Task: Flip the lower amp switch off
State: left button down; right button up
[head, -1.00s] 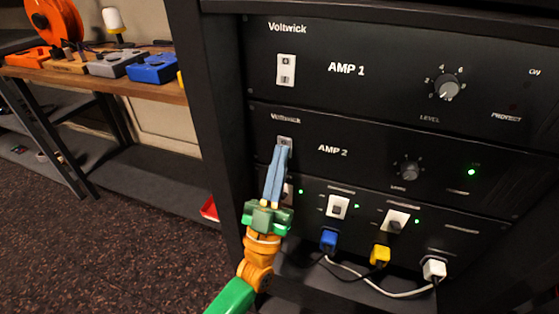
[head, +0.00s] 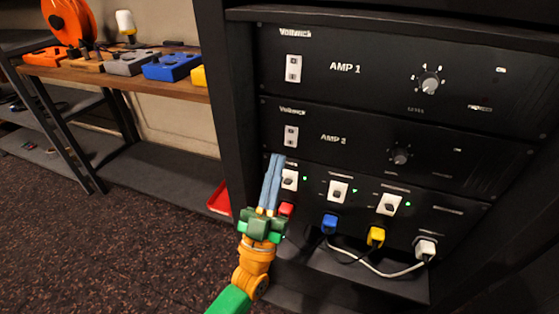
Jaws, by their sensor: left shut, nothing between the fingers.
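The lower amp, AMP 2 (head: 365,150), sits in the rack below AMP 1 (head: 385,85). Its switch (head: 291,136) is a rocker on a pale plate at the left of its front, now unobstructed. No green light shows on AMP 2's panel. The AMP 1 switch (head: 293,68) is above it. My left gripper (head: 275,158) is shut and empty, its blue fingertips just below and left of the AMP 2 switch, apart from it as far as I can see. My right gripper is not in view.
Below AMP 2 is a panel with several switches (head: 338,192) and green lights. Red, blue (head: 329,223), yellow (head: 376,236) and white (head: 426,248) plugs hang under it with cables. A shelf with pedals (head: 172,66) is at left. Open floor lies front left.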

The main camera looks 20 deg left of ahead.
pick_arm(q)
jog(key=b+v, duration=0.1)
jog(key=v, duration=0.6)
jog(key=shift+s, duration=0.2)
